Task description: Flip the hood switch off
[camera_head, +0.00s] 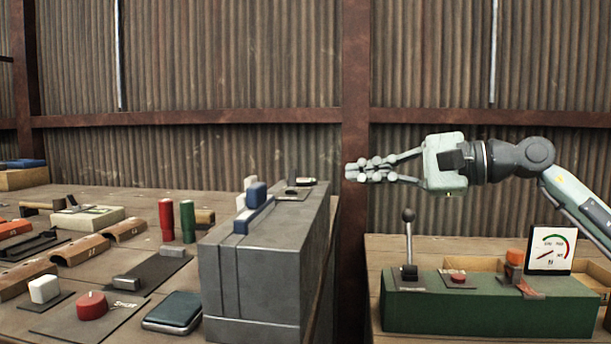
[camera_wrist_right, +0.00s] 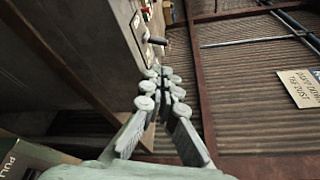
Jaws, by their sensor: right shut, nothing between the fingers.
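My right gripper (camera_head: 352,172) is shut and empty. It points left, in the air just right of the top of a grey box (camera_head: 250,285). In the right wrist view its closed fingertips (camera_wrist_right: 164,74) are just below a small dark-tipped lever (camera_wrist_right: 157,41) on a grey panel (camera_wrist_right: 118,22). I cannot read a label there, so I cannot tell for certain that this lever is the hood switch. A small dark fitting (camera_head: 297,182) also sits on the box top, near the fingertips. My left gripper is out of view.
A green control box (camera_head: 485,310) with an upright black-knobbed lever (camera_head: 408,228) and a gauge (camera_head: 551,250) stands below my right arm. Blocks and buttons crowd the left table. A rusty post (camera_head: 355,80) and corrugated wall stand behind.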

